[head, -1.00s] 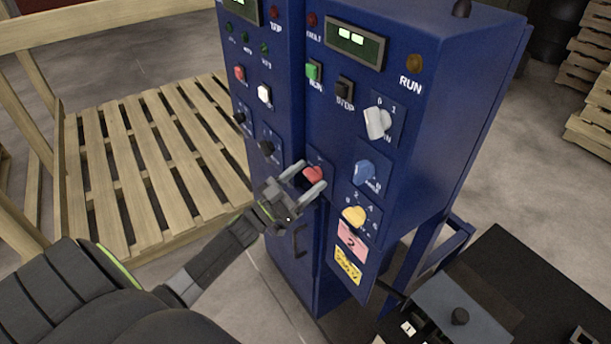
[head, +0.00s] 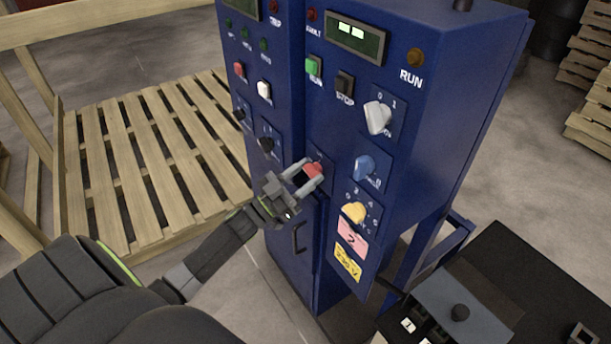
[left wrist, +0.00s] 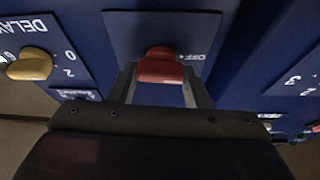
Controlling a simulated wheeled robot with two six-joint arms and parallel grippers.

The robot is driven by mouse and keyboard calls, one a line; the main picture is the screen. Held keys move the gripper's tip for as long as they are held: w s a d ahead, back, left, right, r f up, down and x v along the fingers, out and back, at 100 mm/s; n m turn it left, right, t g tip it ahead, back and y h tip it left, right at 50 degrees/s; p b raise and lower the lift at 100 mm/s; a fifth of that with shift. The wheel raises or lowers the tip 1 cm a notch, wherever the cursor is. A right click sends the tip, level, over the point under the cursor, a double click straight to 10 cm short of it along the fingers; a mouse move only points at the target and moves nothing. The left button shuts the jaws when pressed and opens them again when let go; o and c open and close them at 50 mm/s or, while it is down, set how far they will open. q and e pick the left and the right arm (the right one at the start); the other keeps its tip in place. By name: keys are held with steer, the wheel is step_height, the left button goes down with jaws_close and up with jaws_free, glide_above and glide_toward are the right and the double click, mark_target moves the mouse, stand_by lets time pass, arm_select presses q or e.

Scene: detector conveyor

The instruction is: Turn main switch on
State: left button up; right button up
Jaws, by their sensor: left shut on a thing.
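The red rotary switch (head: 313,170) sits on the blue cabinet's front (head: 330,120), low on the left edge of its right-hand panel. My left gripper (head: 308,176) is shut on the red knob, with one finger on each side of it. In the left wrist view the red knob (left wrist: 161,66) lies between the two fingers, on a dark plate with the letters "OFF" partly visible at its right. The rest of the plate's marking is hidden or too small to read. My right gripper is not in view.
A white knob (head: 377,117), a blue knob (head: 364,167) and a yellow knob (head: 354,212) line the panel right of the red one. A wooden pallet (head: 150,160) is at the left. A dark control box (head: 460,315) stands at the lower right.

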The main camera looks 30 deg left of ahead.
arm_select(q)
steer(key=m+g+h+b, duration=0.1)
steer(key=m, duration=0.2)
steer(key=shift+f+m+h, duration=0.1)
steer(key=shift+m+h, duration=0.2)
steer(key=m+g+h+b, duration=0.1)
steer(key=m, duration=0.2)
steer(key=shift+a+m, duration=0.1)
steer(key=shift+m, duration=0.3)
steer(key=m+g+h, duration=0.1)
steer(key=m, duration=0.2)
steer(key=m+g+b, duration=0.1)
steer(key=m+g, duration=0.1)
steer(key=m, duration=0.2)
steer(key=shift+h, duration=0.4)
steer(key=m+g, duration=0.2)
steer(key=m, duration=0.2)
steer(key=shift+r, duration=0.2)
steer(key=shift+m+g+y, duration=0.3)
steer(key=shift+m+y, duration=0.1)
steer(key=shift+m, duration=0.9)
steer(key=o, duration=1)
steer(key=shift+a, duration=0.1)
